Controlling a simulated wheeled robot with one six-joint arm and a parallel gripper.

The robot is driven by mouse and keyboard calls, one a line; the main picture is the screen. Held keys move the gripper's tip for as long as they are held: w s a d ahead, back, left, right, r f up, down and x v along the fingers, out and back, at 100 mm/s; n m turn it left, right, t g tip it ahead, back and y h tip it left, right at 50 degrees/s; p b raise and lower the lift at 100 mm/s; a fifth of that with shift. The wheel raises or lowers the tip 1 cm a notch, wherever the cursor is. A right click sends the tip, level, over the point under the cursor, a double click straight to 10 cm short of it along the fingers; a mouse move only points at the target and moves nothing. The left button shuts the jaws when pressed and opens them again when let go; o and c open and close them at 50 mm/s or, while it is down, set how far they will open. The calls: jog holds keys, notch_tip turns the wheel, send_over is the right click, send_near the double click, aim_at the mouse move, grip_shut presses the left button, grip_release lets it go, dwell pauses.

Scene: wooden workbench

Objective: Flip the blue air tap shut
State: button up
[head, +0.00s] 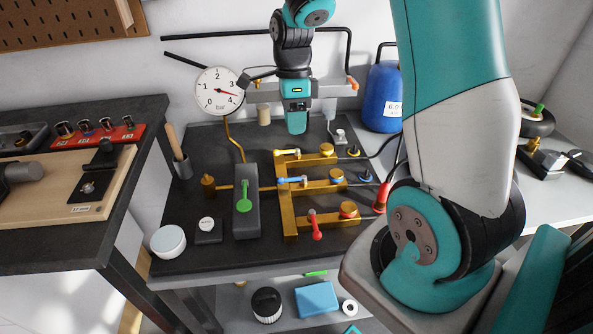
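The brass manifold (289,214) stands on the dark bench mat with three branches running to the right. The blue tap handle (291,180) is on the middle branch and points left, roughly along the branch. The yellow tap handle (287,152) on the far branch also points left. The red tap handle (316,231) on the near branch points toward the front, across its branch. My gripper (297,128) hangs pointing down, in the picture just above the yellow tap and apart from the blue one. Its fingers show edge-on, so their opening is hidden.
A green lever (243,197) stands on a grey block left of the manifold. A blue canister (383,97) stands at back right. A white round tub (168,242) sits at front left.

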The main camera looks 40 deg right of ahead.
aim_at(291, 179)
jog(key=f, duration=0.4)
jog(key=s+a+f, duration=0.1)
jog(key=f, duration=0.3)
jog(key=s+f, duration=0.1)
jog(key=f, duration=0.3)
jog(key=shift+a+f, duration=0.2)
jog(key=shift+f, duration=0.1)
grip_shut()
